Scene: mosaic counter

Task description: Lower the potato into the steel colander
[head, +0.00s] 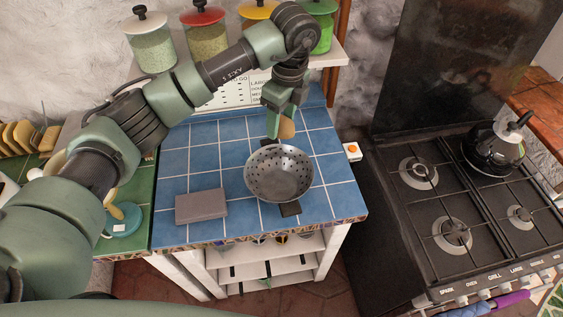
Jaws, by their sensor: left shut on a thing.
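The steel colander (279,180) stands on the blue tiled counter. It is a round bowl with holes and a dark handle towards the counter's front edge. My left gripper (280,124) reaches over from the left and points down at the colander's far rim. It is shut on the potato (287,129), a small brown-tan lump partly hidden by the fingers. The potato appears over or just behind the far rim; its exact height is hard to tell. The inside of the colander that I can see is empty. My right gripper is not in view.
A grey block (201,206) lies on the blue counter (328,195) left of the colander. A shelf with several lidded jars (152,47) is behind. A stove (455,205) with a black kettle (493,147) stands at the right.

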